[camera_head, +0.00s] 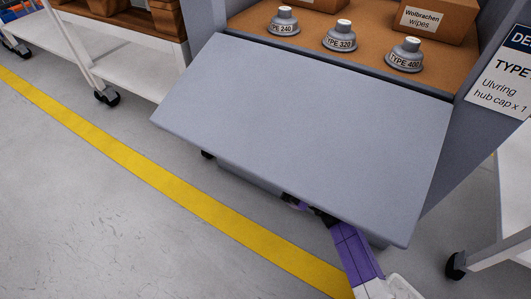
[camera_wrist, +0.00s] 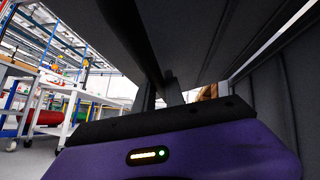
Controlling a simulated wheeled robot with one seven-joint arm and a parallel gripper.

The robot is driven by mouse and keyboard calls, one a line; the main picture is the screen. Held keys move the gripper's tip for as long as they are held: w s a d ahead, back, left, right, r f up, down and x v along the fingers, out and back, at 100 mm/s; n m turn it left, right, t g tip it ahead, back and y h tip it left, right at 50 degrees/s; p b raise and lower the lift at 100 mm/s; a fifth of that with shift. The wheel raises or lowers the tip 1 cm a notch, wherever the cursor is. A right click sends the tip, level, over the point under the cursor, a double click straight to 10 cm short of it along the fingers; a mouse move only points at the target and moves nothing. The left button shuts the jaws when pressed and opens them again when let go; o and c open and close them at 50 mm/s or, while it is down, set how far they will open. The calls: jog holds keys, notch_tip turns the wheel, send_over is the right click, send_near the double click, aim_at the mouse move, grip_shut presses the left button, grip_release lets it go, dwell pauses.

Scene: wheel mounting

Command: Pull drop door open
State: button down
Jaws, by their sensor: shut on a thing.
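The drop door (camera_head: 310,130) is a wide grey panel in the head view. It hangs out from the cabinet, tilted down toward me, with its upper edge along the front of the brown shelf. Its dark underside (camera_wrist: 210,35) fills the top of the wrist view. My gripper (camera_wrist: 164,92) is under the door, shut on part of it; the exact grip spot is dark and hard to make out. In the head view, my purple wrist shows at the door's lower edge, and the door hides the fingertips.
Three grey hub caps, TYPE 240 (camera_head: 283,21), TYPE 320 (camera_head: 340,37) and TYPE 400 (camera_head: 406,56), stand on the shelf (camera_head: 312,44) with a cardboard box (camera_head: 437,20) behind. White carts (camera_head: 118,50) stand left; another is at right. Floor is clear around the yellow line (camera_head: 150,178).

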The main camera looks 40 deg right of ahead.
jog(key=shift+w+d+f+n, duration=0.25)
jog(key=shift+d+f, duration=0.25)
jog(key=shift+f, duration=0.25)
jog(key=shift+w+d+f+n, duration=0.2)
jog(key=shift+d+f, duration=0.3)
jog(key=shift+f, duration=0.2)
jog(key=c, duration=1.4)
grip_release()
jog(key=v, duration=0.8)
